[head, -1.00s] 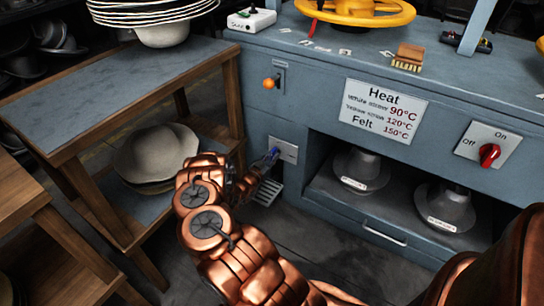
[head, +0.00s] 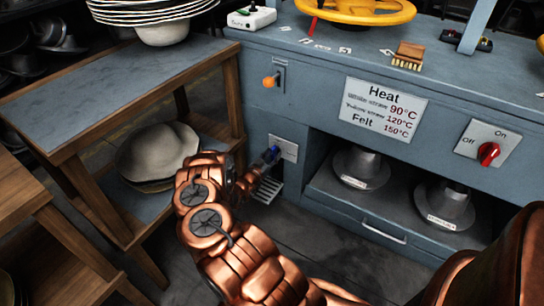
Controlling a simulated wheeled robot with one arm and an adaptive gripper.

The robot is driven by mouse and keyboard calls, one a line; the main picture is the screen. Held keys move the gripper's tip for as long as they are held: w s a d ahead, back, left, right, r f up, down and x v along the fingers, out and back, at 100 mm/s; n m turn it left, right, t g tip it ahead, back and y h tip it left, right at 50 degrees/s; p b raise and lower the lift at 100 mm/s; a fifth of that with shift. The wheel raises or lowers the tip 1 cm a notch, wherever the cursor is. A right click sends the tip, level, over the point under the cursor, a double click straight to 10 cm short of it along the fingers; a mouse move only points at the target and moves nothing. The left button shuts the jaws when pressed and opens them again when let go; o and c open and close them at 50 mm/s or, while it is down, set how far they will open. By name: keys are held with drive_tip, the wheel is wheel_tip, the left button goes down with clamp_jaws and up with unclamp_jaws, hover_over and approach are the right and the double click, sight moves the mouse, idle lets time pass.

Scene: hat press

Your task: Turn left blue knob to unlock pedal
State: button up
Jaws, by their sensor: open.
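The blue knob (head: 273,153) sits on a small metal plate (head: 289,147) low on the left of the blue-grey press cabinet. My gripper (head: 267,167) is right at the knob, at the end of my copper arm. Its fingers are small and dark here, and the picture does not show clearly whether they touch the knob. The gripper is open. The grey ridged pedal (head: 268,190) is just below the plate, partly hidden behind my gripper.
An orange-tipped lever (head: 271,81) is above the knob. A red switch (head: 489,153) is at the right. Grey hat forms (head: 361,167) stand in the cabinet opening. A wooden shelf table (head: 120,85) with hats stands close on the left.

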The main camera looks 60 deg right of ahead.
drive_tip(key=a, duration=1.2)
drive_tip(key=shift+s, duration=0.25)
drive_tip(key=shift+s, duration=0.1)
